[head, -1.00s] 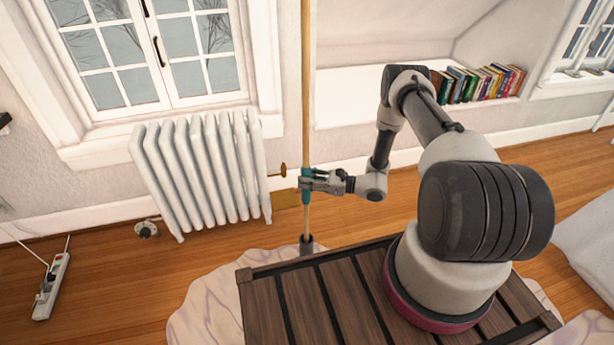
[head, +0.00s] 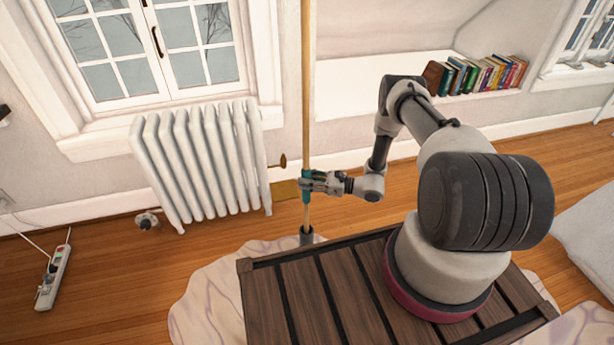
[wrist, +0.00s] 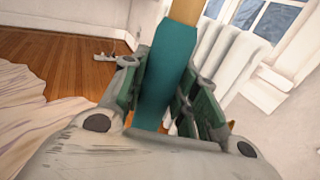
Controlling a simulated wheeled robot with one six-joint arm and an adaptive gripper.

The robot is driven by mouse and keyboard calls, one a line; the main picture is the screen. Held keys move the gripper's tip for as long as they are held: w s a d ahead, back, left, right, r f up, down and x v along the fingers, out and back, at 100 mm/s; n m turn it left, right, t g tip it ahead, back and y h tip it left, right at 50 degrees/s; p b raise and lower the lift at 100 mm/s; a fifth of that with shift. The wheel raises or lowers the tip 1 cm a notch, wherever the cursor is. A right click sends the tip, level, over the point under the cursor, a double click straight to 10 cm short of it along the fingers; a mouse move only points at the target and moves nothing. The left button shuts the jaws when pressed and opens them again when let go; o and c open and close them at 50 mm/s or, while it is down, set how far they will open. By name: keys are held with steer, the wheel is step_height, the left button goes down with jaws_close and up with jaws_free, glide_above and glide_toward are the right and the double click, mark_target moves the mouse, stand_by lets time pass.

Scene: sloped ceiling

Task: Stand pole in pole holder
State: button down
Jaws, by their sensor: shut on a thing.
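The pole (head: 306,90) is a long, light wooden rod with a teal grip band. It stands about upright in the head view, and its top runs out of the frame. My gripper (head: 308,183) is shut on the teal band, which fills the space between the fingers in the wrist view (wrist: 164,75). The pole holder (head: 306,236) is a small dark grey cup on the floor by the rug's edge. The pole's lower end meets the holder's mouth in the head view; I cannot tell how deep it sits inside.
A white radiator (head: 200,160) stands left of the pole under the window. A dark slatted wooden platform (head: 300,300) lies in front. A power strip (head: 53,277) lies on the floor at left. Books (head: 475,75) stand on the ledge at right. Wooden floor is free left of the rug.

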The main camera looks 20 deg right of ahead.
steer(key=shift+f, duration=2)
steer(key=c, duration=1)
jaws_free()
steer(key=v, duration=1.2)
